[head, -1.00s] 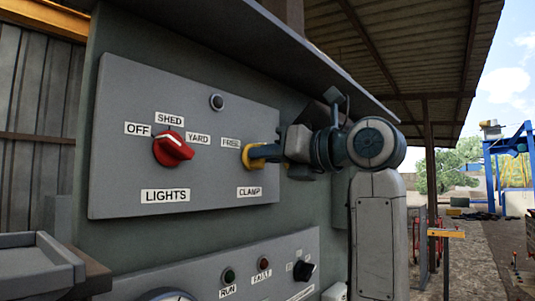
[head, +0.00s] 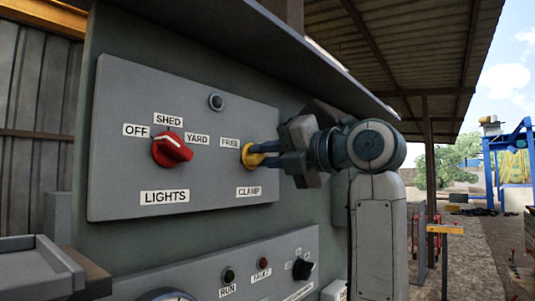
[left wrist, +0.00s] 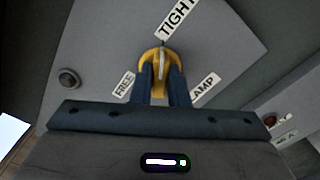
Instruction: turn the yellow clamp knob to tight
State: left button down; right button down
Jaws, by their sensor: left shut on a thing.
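The yellow clamp knob (head: 249,157) sits on the right part of the grey upper panel, between the FREE label and the CLAMP label. My left gripper (head: 264,154) reaches it from the right and is shut on it. In the left wrist view the yellow knob (left wrist: 161,57) lies between the two dark fingers of my left gripper (left wrist: 162,78). A pale line on the knob points up in that view, towards the TIGHT label (left wrist: 177,18). In the head view the TIGHT label is hidden behind my gripper. My right gripper is not in view.
A red LIGHTS knob (head: 171,150) is left of the clamp knob on the same panel (head: 112,195). A lower panel (head: 205,275) carries small lamps and a black knob (head: 303,270). An overhanging hood edge (head: 300,62) runs above my gripper.

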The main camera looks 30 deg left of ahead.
pick_arm(q)
jog(key=shift+m, duration=0.3)
jog(key=c, duration=1.4)
grip_release()
jog(key=shift+a, duration=0.1)
jog(key=d+b, duration=1)
jog(key=b, duration=0.4)
jog(key=shift+s+d, duration=0.35)
jog(key=shift+s, duration=0.05)
